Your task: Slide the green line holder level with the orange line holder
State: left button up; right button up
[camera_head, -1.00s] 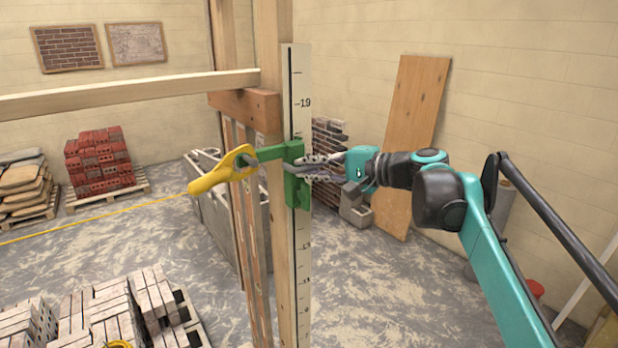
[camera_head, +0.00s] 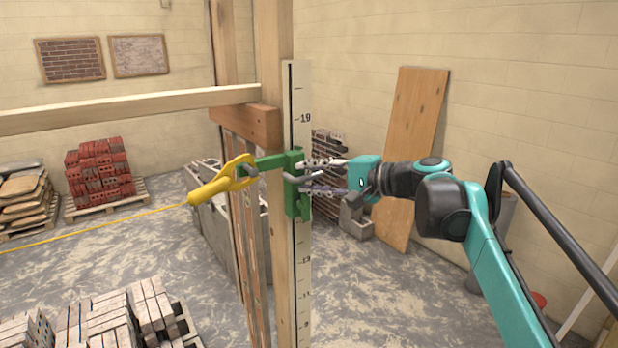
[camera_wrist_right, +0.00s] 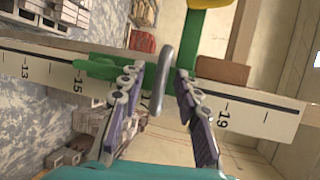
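The green line holder (camera_head: 296,190) sits on the marked pale staff (camera_head: 302,245) fixed to the wooden post, below the 19 mark. Its green arm reaches left to a yellow line block (camera_head: 222,181). The holder also shows in the right wrist view (camera_wrist_right: 100,69), with a grey handle (camera_wrist_right: 163,78) standing out from it. My right gripper (camera_head: 318,177) is open at the holder. In the right wrist view its fingers (camera_wrist_right: 160,97) stand either side of the handle, with gaps. The orange line holder and my left gripper are not in view.
A yellow line (camera_head: 90,231) runs left from the block. A horizontal timber rail (camera_head: 130,107) meets the post above the holder. Brick stacks (camera_head: 120,318) stand at lower left. A wooden board (camera_head: 414,150) leans on the wall behind my right arm.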

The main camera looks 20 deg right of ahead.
jog(key=v, duration=1.1)
jog(key=shift+s+d, duration=0.2)
jog(key=shift+s, duration=0.05)
jog(key=s+a+f+n+g+h+b, duration=0.1)
jog(key=s+a+f+h+b, duration=0.15)
jog(key=f+b, duration=0.7)
jog(key=s+a+f+n+g+h+b, duration=0.1)
jog(key=s+a+f+n+g+b, duration=0.2)
jog(key=f, duration=1.4)
jog(key=s+a+f+h+b, duration=0.15)
jog(key=a+f+b, duration=0.4)
jog(key=f, duration=0.85)
jog(key=s+d+f+n+h+b, duration=0.1)
jog(key=s+f+n+h+b, duration=0.1)
jog(key=f+b, duration=0.5)
jog(key=s+d+f+n+h+b, duration=0.1)
jog(key=s+f+b, duration=0.3)
jog(key=f, duration=1.4)
jog(key=s+f+n+h+b, duration=0.2)
jog(key=s+f+n+b, duration=0.1)
jog(key=f+b, duration=0.7)
notch_tip(320, 180, down, 3)
jog(key=shift+s+d+f+h, duration=0.1)
jog(key=shift+s+d+h, duration=0.25)
jog(key=shift+s, duration=0.25)
